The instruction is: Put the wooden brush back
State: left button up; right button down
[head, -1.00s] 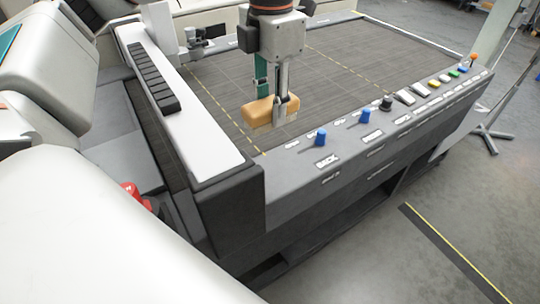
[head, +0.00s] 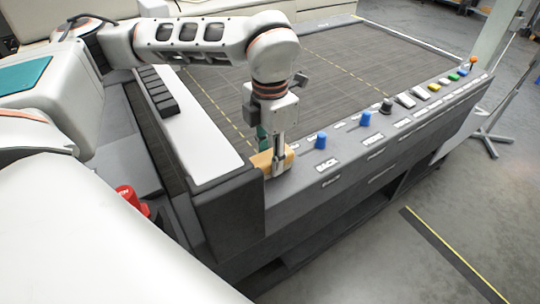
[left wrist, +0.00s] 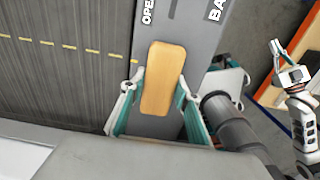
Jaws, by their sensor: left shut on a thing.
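The wooden brush (head: 263,162) is a tan block at the near left corner of the machine's grey control ledge (head: 330,180). My left gripper (head: 278,158) points down and is shut on the brush. In the left wrist view, the brush (left wrist: 163,78) lies lengthwise between the two fingers (left wrist: 156,90), over the ledge between two printed labels. I cannot tell whether its underside touches the ledge. My right gripper (left wrist: 278,52) appears at the right of the left wrist view, away from the brush; its finger opening is unclear.
Blue knobs (head: 321,140) and several other controls stand along the ledge to the right of the brush. The dark slatted bed (head: 350,70) behind is clear. A white beam with black keys (head: 195,140) lies left. A red button (head: 126,193) is at lower left.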

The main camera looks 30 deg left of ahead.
aim_at(270, 155)
pick_arm(q)
jog(key=shift+f, duration=0.1)
jog(key=o, duration=1.1)
jog(key=shift+c, duration=0.2)
notch_tip(270, 155, up, 12)
jog(key=shift+r, duration=0.2)
